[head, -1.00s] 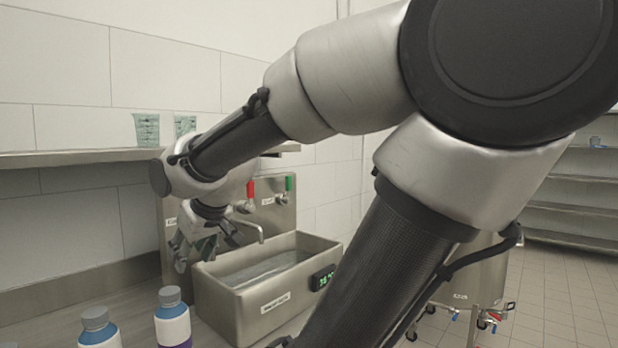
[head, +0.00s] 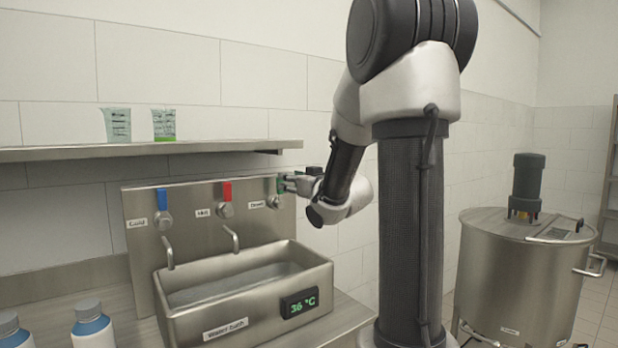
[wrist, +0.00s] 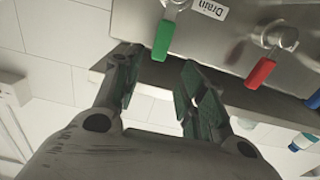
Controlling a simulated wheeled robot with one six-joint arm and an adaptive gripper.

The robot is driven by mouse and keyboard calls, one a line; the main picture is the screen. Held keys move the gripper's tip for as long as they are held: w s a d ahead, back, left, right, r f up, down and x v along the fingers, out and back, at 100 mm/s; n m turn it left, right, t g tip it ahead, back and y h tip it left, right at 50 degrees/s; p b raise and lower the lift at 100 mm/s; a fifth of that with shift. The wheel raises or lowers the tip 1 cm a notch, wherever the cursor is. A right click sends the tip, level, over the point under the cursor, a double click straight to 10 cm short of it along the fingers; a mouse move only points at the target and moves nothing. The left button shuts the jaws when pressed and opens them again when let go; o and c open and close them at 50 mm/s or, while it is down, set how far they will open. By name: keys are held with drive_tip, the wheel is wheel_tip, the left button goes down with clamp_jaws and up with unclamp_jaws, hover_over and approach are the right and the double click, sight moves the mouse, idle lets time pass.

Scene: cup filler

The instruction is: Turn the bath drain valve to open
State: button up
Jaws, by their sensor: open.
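The drain valve has a green lever (wrist: 163,38) on a round metal body, beside a "Drain" label (wrist: 209,9) in the wrist view. In the head view the drain valve (head: 274,201) is the rightmost on the steel back panel, its green lever pointing up and partly hidden by my gripper. My gripper (head: 288,184) is open at the lever. In the wrist view the lever's free end lies at the gap between my two fingertips (wrist: 159,62); I see no clear contact. The water bath (head: 240,305) stands below, with its display (head: 299,303) reading 36 °C.
The hot valve's red lever (head: 227,191) and the cold valve's blue lever (head: 162,199) are to the left. A shelf (head: 130,153) above holds two beakers. Bottles (head: 92,325) stand at the lower left. A large steel tank (head: 510,280) stands at the right.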

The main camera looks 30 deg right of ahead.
sight(280, 193)
drive_tip(key=w, duration=0.7)
drive_tip(key=shift+w+d, duration=0.1)
drive_tip(key=shift+w, duration=0.3)
drive_tip(key=shift+c, duration=0.5)
clamp_jaws()
